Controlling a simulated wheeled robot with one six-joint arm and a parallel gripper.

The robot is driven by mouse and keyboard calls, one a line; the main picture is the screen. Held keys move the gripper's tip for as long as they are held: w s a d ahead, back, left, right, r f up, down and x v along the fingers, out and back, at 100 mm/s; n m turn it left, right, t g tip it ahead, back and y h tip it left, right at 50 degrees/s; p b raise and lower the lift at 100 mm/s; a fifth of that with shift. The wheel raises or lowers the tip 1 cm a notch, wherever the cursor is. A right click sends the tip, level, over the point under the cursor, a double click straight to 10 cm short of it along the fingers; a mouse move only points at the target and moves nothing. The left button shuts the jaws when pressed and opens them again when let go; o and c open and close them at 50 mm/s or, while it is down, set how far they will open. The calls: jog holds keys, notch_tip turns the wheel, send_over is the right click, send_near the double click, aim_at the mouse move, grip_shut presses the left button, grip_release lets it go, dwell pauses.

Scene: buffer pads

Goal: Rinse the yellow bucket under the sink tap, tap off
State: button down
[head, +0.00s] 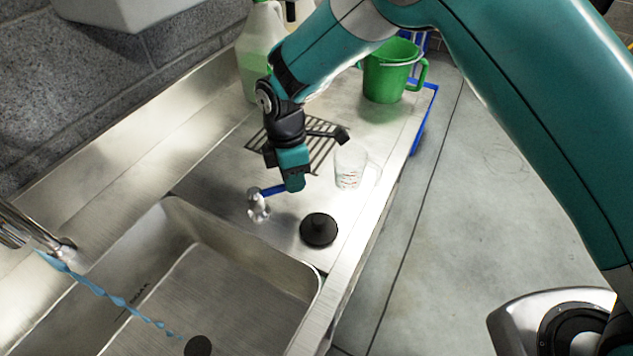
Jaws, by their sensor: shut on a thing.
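My gripper (292,181) is shut on the end of a blue lever (272,190) above the counter right of the sink. The lever sits on a small chrome valve (257,207). The chrome tap (35,235) is at the left edge, and a blue stream of water (110,297) runs from it into the steel sink basin (185,262). A dark round drain piece (198,346) shows at the bottom of the basin. I see no yellow bucket in this view; a green bucket (388,75) stands at the far end of the counter.
A black round stopper (318,230) and a clear measuring cup (349,167) stand on the counter near my gripper. A slotted drain grille (322,150) lies behind. A green-filled jug (257,50) stands by the wall.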

jog(key=shift+w+a+n+b, duration=0.35)
jog(key=shift+w+n, duration=0.35)
jog(key=shift+n, duration=0.5)
jog(key=c, duration=1.1)
grip_release()
jog(key=w+r, duration=0.1)
jog(key=r, duration=0.4)
jog(key=w+a+r+b, duration=0.1)
jog(key=r, duration=0.5)
jog(key=w+r+b, duration=0.1)
jog(key=r, duration=0.5)
jog(key=shift+a, duration=0.3)
